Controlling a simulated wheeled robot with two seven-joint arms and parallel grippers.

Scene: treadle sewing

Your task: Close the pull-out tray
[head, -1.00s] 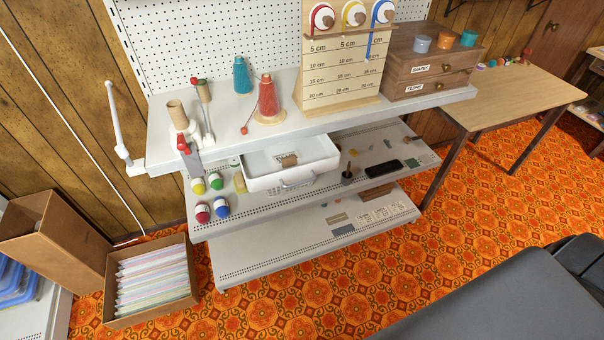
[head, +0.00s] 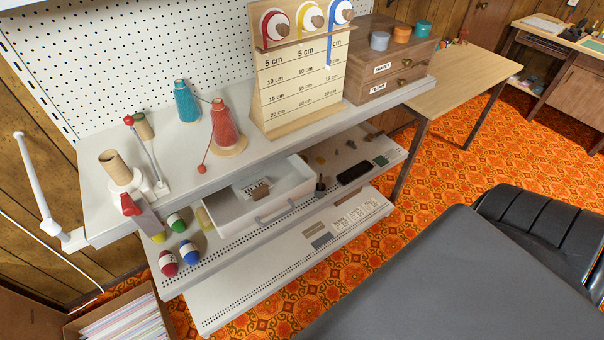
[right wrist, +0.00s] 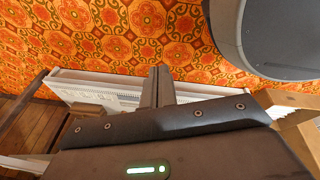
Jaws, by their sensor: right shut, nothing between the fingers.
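The white pull-out tray (head: 236,218) is on the middle shelf of the grey shelf unit, below the top board. It is pulled out toward me and its open inside shows. A small brown item lies in it. A thin handle (head: 275,214) is on its front wall. My right gripper (right wrist: 160,72) shows only in the right wrist view; its fingers are together with nothing between them, pointing at the orange carpet and a white shelf edge. The tray is not clearly seen in that view. My left gripper is not in view.
Red (head: 226,128) and teal (head: 187,102) thread cones stand on the top board (head: 190,163). A wooden table (head: 450,88) stands right. A dark grey surface fills the lower right.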

